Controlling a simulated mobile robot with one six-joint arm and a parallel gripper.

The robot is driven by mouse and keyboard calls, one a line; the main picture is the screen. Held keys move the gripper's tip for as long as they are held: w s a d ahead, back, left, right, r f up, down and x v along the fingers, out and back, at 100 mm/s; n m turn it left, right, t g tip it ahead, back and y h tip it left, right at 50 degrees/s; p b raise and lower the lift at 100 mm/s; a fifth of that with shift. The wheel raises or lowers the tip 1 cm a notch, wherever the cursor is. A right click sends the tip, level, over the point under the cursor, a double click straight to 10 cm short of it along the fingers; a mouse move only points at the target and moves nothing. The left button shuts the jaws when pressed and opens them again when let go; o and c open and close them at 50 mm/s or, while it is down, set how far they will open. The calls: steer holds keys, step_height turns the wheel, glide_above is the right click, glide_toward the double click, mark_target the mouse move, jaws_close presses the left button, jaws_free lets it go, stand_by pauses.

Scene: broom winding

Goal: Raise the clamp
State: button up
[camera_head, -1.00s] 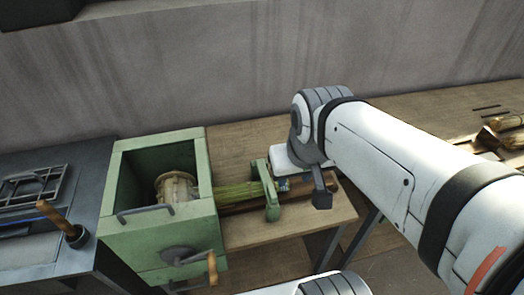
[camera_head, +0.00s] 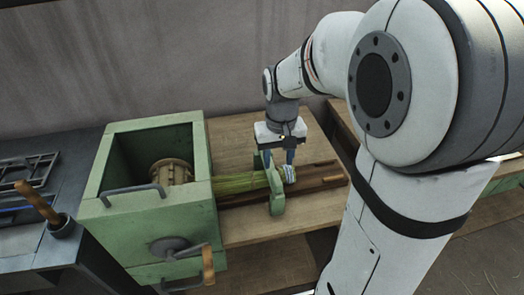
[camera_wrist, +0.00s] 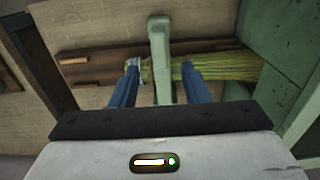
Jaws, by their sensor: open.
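The clamp (camera_head: 277,195) is a green bar lying across the bundle of green broom straw (camera_head: 238,184) on the bench. It also shows in the wrist view (camera_wrist: 161,60), upright in the picture. In the wrist view my gripper (camera_wrist: 160,70) has one finger on each side of the clamp bar, with a gap on both sides. Nothing is held. I cannot tell how far down the fingers reach beside the bar.
A green box (camera_head: 155,220) with a drum (camera_head: 171,172) inside and a crank (camera_head: 184,250) on its front stands left of the clamp. The wooden bench top (camera_head: 238,135) is bare behind the straw. A dark grey table (camera_head: 85,150) is at the far left.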

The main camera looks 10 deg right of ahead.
mark_target(277, 178)
steer(key=shift+w+f, duration=0.25)
steer(key=shift+f, duration=0.3)
step_height(277, 178, down, 7)
steer(key=shift+f, duration=0.2)
steer(key=shift+c, duration=0.3)
jaws_close()
